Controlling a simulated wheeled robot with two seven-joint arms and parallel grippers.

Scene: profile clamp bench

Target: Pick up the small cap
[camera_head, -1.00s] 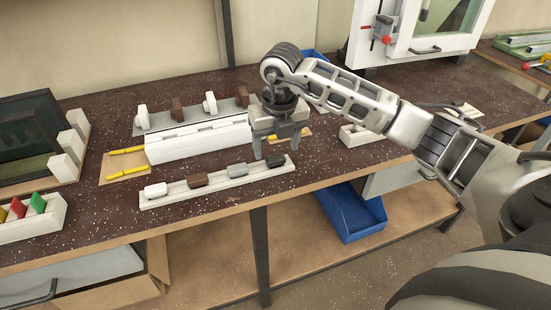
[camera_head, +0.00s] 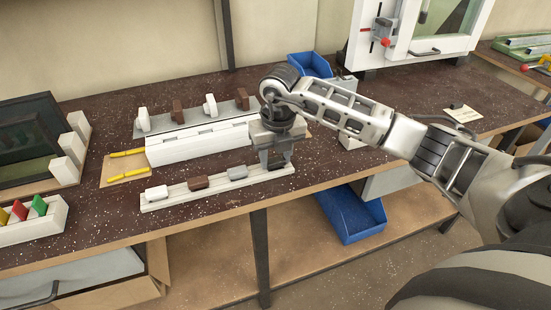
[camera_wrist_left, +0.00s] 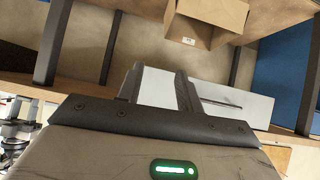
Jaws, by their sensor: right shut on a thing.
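A white strip (camera_head: 217,186) near the bench's front edge carries a row of small caps: a white one (camera_head: 156,193), a brown one (camera_head: 198,183) and a grey one (camera_head: 237,172). My right gripper (camera_head: 276,164) points down at the strip's right end and is shut on the dark small cap there. That cap is mostly hidden between the fingers and looks still at strip level. My left gripper (camera_wrist_left: 160,85) shows in the left wrist view, its fingers apart and empty, away from the caps.
Behind the strip stand a long white block (camera_head: 200,141) and a grey rack (camera_head: 190,118) with larger white and brown pieces. Yellow pens (camera_head: 128,153) lie to the left. A blue bin (camera_head: 310,65) stands behind my right arm. Bare bench lies left of the strip.

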